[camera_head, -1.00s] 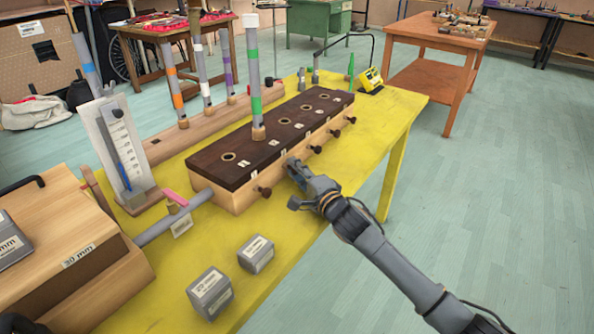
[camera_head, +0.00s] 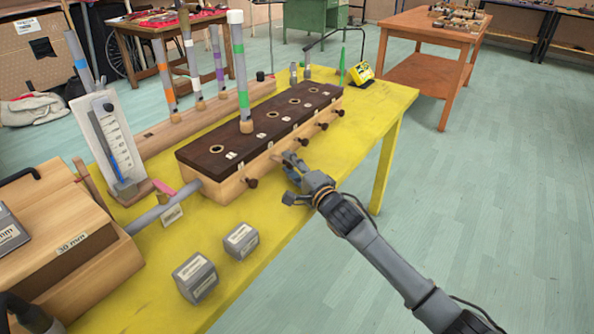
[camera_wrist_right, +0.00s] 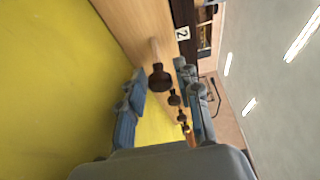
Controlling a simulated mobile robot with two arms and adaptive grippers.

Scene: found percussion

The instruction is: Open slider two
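The wooden chest has a dark top (camera_head: 262,126) with several holes and a row of slider knobs along its front. A pipe with a green band (camera_head: 239,75) stands upright in its second hole from the near end. My right gripper (camera_head: 288,179) is at the chest's front, between the nearest knob (camera_head: 251,183) and the third (camera_head: 303,141). In the right wrist view, the dark knob of slider two (camera_wrist_right: 160,78) sits on a pale rod near the "2" label (camera_wrist_right: 183,34). My right gripper's open fingers (camera_wrist_right: 162,96) are on either side of it; contact is unclear.
Two grey weights (camera_head: 195,278) (camera_head: 241,241) lie on the yellow table (camera_head: 290,225) in front of the chest. A manometer (camera_head: 111,140) stands at its left. A dark piece at the lower left may be my left arm. Free floor lies right of the table.

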